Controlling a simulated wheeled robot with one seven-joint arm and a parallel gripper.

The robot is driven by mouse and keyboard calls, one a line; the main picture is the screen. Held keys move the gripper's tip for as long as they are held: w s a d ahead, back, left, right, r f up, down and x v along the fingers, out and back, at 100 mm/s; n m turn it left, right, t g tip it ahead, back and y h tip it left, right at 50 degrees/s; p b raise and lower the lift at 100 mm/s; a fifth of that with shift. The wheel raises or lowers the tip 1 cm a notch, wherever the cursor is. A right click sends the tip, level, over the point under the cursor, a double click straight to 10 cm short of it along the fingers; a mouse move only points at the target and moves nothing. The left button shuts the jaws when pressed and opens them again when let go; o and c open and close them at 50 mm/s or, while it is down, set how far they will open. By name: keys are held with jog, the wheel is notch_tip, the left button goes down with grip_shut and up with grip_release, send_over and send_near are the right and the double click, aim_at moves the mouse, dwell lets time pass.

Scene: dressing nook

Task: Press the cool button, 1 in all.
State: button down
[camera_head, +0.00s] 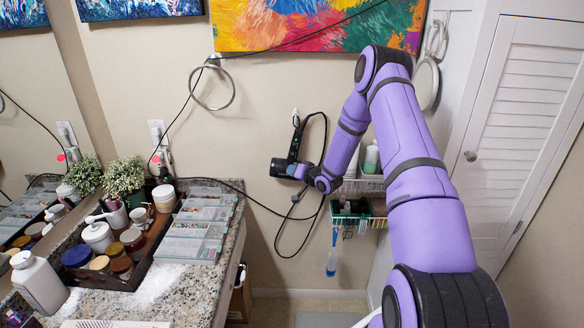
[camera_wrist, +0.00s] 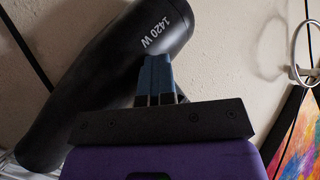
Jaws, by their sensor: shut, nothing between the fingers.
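A black hair dryer (camera_head: 278,167) hangs on the beige wall in the head view, left of my arm's end. In the wrist view its dark body (camera_wrist: 120,50) fills the upper left, marked "1420 W", with its lower part running down to the left. My gripper (camera_head: 297,170) is at the dryer. In the wrist view the blue fingers (camera_wrist: 155,62) are shut and empty, with their tips over the dryer's body just below the lettering. I cannot tell whether they touch it. I cannot make out the cool button in either view.
A black cord (camera_head: 280,220) loops down the wall below the dryer. Wire baskets (camera_head: 364,185) with bottles hang behind my arm. A granite counter (camera_head: 196,290) with jars and trays stands at left. A metal ring (camera_head: 230,88) hangs above; a louvered door (camera_head: 515,130) is at right.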

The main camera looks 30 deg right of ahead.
jog(key=shift+s, duration=0.15)
dwell(0.4)
jog(key=shift+s+a, duration=0.2)
jog(key=shift+s+a+r, duration=0.1)
jog(key=shift+s+a, duration=0.55)
jog(key=shift+s, duration=0.3)
jog(key=shift+s+a+r, duration=0.1)
jog(key=shift+s+a, duration=0.55)
jog(key=shift+s, duration=0.3)
